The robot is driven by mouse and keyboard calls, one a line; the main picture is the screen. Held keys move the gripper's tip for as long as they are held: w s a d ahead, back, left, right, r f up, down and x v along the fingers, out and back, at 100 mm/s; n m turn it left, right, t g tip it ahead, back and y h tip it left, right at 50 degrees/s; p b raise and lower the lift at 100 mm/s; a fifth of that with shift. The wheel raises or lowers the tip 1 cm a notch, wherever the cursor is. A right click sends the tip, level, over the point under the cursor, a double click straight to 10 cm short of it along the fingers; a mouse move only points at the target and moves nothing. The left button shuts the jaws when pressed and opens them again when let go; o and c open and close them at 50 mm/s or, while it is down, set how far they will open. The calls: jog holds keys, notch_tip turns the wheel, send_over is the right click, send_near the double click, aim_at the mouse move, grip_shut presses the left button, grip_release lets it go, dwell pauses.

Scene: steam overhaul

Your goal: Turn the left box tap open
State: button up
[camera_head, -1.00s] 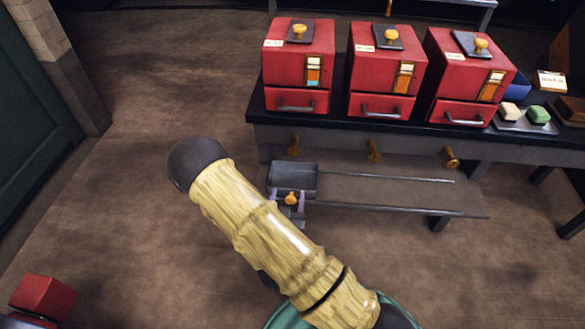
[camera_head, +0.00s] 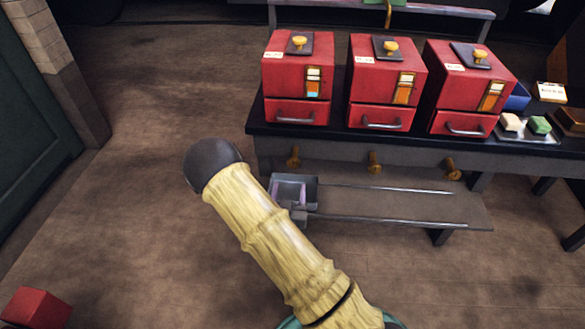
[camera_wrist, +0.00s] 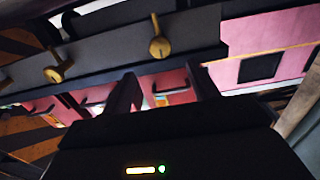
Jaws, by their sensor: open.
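The left box tap is a brass knob (camera_head: 293,157) on the bench front, below the leftmost red box (camera_head: 297,78). In the wrist view, which looks upside down, it seems to be the brass tap at upper middle (camera_wrist: 160,46). My gripper (camera_wrist: 164,86) is open, with two dark fingers apart and nothing seen between them. The tap shows beyond the fingertips, apart from them.
The middle tap (camera_head: 374,162) and right tap (camera_head: 452,168) sit along the same bench front. Open floor lies left of the bench.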

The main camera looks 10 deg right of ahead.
aim_at(293, 165)
jog(key=b+x, duration=0.1)
jog(key=x, duration=0.9)
jog(key=shift+w+b, duration=0.1)
jog(key=shift+b, duration=0.25)
jog(key=c, duration=1)
